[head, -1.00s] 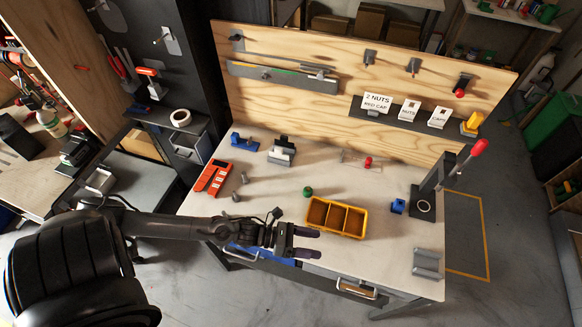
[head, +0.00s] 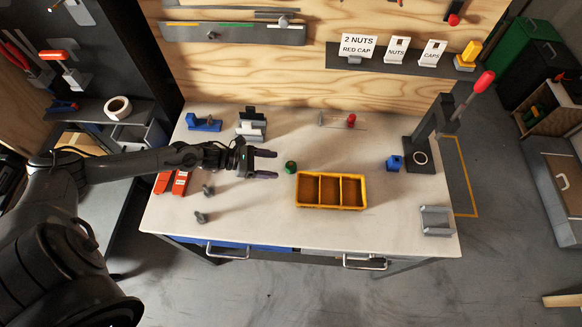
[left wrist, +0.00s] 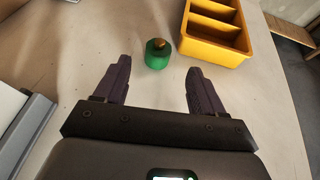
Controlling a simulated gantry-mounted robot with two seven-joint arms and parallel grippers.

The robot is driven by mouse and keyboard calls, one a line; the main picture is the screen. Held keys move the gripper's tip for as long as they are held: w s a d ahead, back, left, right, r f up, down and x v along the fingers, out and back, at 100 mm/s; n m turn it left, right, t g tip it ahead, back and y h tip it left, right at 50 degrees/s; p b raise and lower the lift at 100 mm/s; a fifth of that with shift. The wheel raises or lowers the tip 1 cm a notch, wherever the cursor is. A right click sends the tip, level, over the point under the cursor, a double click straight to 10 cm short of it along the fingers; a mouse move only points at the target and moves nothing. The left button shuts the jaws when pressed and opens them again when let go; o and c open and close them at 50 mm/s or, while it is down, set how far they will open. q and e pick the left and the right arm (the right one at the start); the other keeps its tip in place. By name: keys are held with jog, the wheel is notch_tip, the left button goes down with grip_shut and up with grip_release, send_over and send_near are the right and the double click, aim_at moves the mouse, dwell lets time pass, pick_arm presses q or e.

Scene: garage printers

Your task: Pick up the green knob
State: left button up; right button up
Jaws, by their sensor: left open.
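The green knob (head: 290,167) stands on the white workbench (head: 250,205), just left of the yellow three-compartment bin (head: 331,206). In the left wrist view the knob (left wrist: 158,54) is a green cylinder with a brass-coloured piece on top. My left gripper (head: 269,163) comes in from the left and is open and empty. Its fingertips point at the knob and stop a little short of it. In the left wrist view the knob lies ahead of the gap between the two fingers (left wrist: 156,80). My right gripper is in neither view.
The yellow bin (left wrist: 192,43) is close right of the knob. Grey bolts (head: 201,217) lie at the front left. A red-capped piece (head: 350,121) lies behind. The bench between is clear.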

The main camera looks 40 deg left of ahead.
aim_at(287, 166)
pick_arm(q)
jog(key=shift+w+d+f, duration=0.2)
jog(key=shift+w+d, duration=0.25)
jog(key=shift+w, duration=0.1)
jog(key=shift+x, duration=2.4)
jog(key=shift+a, duration=0.1)
jog(key=c, duration=1.2)
jog(key=shift+r, duration=0.15)
